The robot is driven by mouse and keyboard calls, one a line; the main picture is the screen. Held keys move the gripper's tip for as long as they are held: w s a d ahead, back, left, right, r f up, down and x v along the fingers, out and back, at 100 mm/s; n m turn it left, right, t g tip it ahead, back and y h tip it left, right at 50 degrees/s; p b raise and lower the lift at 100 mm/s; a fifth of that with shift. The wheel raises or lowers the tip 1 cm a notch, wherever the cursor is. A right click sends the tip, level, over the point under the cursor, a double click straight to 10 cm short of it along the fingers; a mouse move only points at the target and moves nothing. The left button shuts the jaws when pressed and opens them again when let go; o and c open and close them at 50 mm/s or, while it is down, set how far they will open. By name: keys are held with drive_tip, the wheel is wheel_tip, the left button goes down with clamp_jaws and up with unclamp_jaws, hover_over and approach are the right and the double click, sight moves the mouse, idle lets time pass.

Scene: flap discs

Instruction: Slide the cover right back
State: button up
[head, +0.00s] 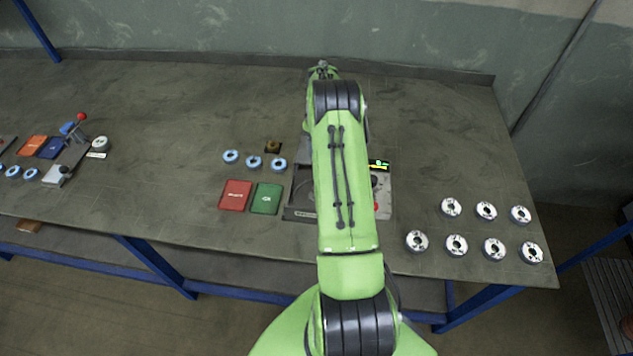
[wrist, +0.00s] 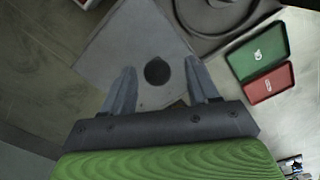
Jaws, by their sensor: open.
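In the wrist view a light grey flat plate (wrist: 135,45), which looks like the cover, lies below my gripper (wrist: 160,70). A dark round spot (wrist: 157,71) is on it; I cannot tell whether it is a knob or a hole. My gripper is open, its two fingers on either side of the spot in the picture, with nothing held. I cannot tell the height left between fingertips and plate. In the head view my arm hides the gripper and most of the grey machine (head: 300,195), including any cover.
Several metal discs (head: 456,245) stand on the right of the table. A small display (head: 379,164) is on the machine's right. The table's back left is clear.

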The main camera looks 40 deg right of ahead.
wheel_tip(320, 180, up, 8)
drive_tip(key=p, duration=0.4)
drive_tip(key=shift+f, duration=0.2)
